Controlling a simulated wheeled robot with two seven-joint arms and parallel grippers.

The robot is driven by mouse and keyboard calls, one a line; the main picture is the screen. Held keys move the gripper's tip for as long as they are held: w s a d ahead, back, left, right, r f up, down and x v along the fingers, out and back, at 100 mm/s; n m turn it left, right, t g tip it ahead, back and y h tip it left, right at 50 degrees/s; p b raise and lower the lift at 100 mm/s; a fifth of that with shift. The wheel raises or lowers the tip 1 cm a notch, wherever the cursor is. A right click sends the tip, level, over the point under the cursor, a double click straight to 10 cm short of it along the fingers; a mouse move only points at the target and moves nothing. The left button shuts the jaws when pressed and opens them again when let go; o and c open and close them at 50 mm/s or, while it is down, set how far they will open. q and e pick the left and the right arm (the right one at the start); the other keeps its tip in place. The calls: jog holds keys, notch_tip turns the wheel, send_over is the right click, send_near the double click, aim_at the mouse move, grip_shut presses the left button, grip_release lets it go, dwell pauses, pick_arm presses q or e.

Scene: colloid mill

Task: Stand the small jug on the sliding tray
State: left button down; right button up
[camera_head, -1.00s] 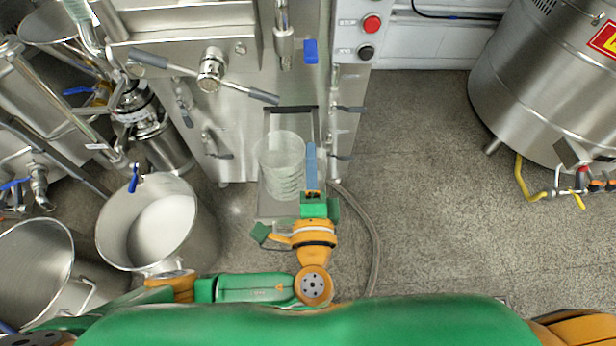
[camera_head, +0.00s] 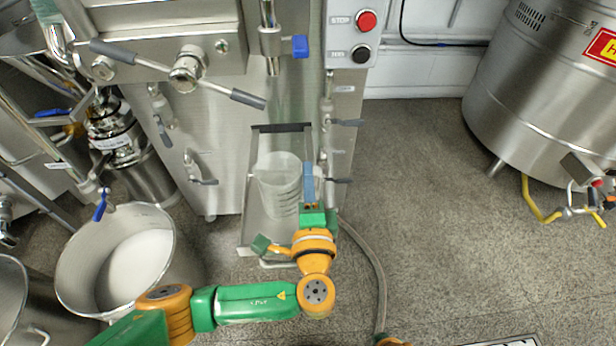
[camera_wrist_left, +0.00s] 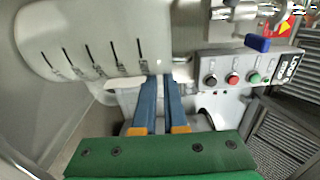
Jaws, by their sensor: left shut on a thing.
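The small jug (camera_head: 278,185) is translucent, with ridges or marks down its side. In the head view it appears over the sliding tray (camera_head: 250,236), a grey metal tray in front of the machine. I cannot tell whether its base touches the tray. My left gripper (camera_head: 309,182) is at the jug's right side, shut on it. In the left wrist view the jug (camera_wrist_left: 95,40) fills the upper left with dark graduation marks, and the blue fingers (camera_wrist_left: 161,80) are close together at its lower edge. The exact grip spot is hidden. My right gripper is not in view.
The machine front (camera_head: 225,110) with lever handles stands behind the tray. A steel bucket (camera_head: 75,270) with white contents is at left. A hose (camera_head: 365,255) curves on the floor at right. A large steel tank (camera_head: 530,90) stands far right, with open floor between.

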pick_arm(q)
jog(key=c, duration=1)
grip_release()
jog(key=shift+f, duration=0.1)
jog(key=s+p, duration=0.1)
jog(key=s, duration=0.5)
jog(key=s+p, duration=0.1)
jog(key=s, duration=0.5)
jog(key=shift+a+r, duration=0.1)
jog(key=shift+r, duration=0.1)
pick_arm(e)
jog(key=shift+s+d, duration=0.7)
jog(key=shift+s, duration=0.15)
